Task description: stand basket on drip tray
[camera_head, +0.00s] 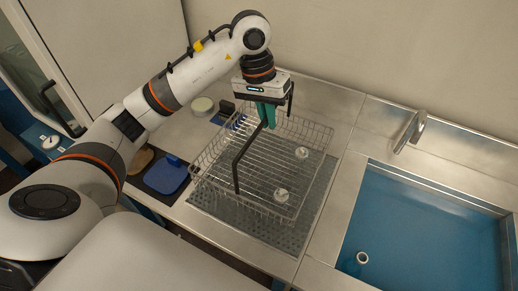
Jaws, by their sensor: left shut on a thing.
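The wire basket (230,178) has thin metal mesh sides and a dark bent handle (248,147). My left gripper (266,122), with green fingers, points down from above and is shut on the handle near the basket's far side. The basket is over the grey perforated drip tray (275,236), whose near and right parts show beyond the basket. I cannot tell whether the basket touches the tray or hangs just above it. The basket looks about level. My right gripper is not in view.
Two small pale round pieces (301,152) show within the basket's outline. A blue sink (430,228) with a faucet (410,130) is at the right. A blue item (167,177) and a pale round container (203,105) lie left of the basket. A wall stands behind.

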